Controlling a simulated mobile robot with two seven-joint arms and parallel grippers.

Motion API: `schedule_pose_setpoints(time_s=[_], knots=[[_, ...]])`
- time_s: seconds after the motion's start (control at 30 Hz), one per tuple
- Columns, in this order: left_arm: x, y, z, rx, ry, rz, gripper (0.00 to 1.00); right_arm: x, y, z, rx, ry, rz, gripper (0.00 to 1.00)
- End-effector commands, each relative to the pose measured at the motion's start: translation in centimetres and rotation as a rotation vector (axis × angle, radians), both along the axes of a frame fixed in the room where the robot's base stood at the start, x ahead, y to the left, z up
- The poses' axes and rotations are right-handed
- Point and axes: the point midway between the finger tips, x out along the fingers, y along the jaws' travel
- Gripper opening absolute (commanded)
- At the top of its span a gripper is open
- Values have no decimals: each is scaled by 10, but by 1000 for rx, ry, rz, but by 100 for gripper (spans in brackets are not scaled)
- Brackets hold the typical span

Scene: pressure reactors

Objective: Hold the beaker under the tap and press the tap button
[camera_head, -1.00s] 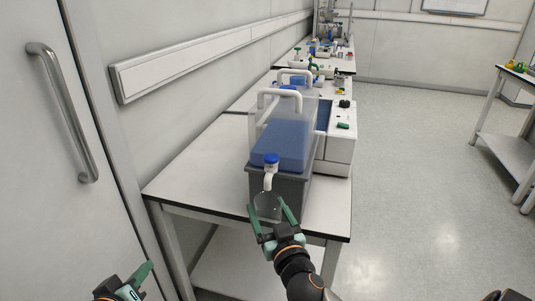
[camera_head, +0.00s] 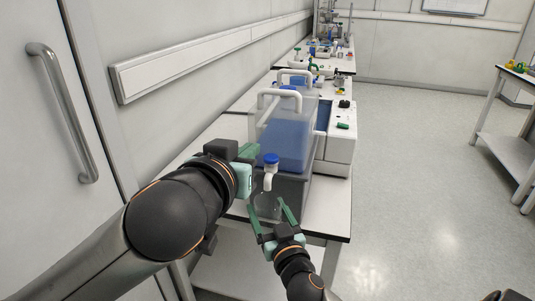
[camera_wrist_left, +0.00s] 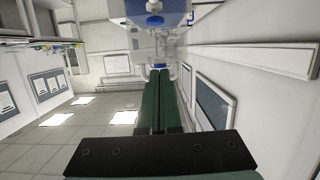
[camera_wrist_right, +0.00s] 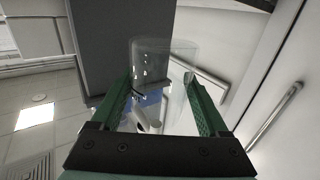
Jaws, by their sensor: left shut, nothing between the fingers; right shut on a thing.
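The clear beaker (camera_head: 267,208) is held upright between the fingers of my right gripper (camera_head: 268,212), below the white tap (camera_head: 269,179) on the front of the water tank (camera_head: 290,135). The tap has a blue button (camera_head: 271,159) on top. In the right wrist view the glass beaker (camera_wrist_right: 165,65) spans between the two green fingers, and the tap shows behind it. My left gripper (camera_head: 252,152) is shut and empty, just left of the blue button and at about its height. In the left wrist view its closed fingers (camera_wrist_left: 160,72) point toward the tank.
The tank stands on a white table (camera_head: 335,213) near its front edge, with white equipment (camera_head: 338,148) behind it on the right. A wall and a door with a metal handle (camera_head: 65,115) are on the left. Open floor (camera_head: 410,180) lies to the right.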

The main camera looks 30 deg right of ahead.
Motion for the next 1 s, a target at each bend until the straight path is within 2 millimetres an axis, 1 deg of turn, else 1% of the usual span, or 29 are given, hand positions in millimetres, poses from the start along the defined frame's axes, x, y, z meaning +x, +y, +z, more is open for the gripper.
schedule_pose_setpoints(time_s=[0.2,0.47,0.57,0.77,1.0], knots=[[-4,-3,3,17,-20,-6,0,0,0,0,0,-1,0,10],[-3,-4,2,16,-19,-5,0,0,0,0,0,-1,0,10],[-1,-7,1,17,-18,-5,0,0,0,0,0,-1,0,10],[14,-24,-4,18,-19,-3,0,0,0,0,0,-1,0,10],[37,-51,-13,18,-19,-3,0,0,0,0,0,-1,0,10]])
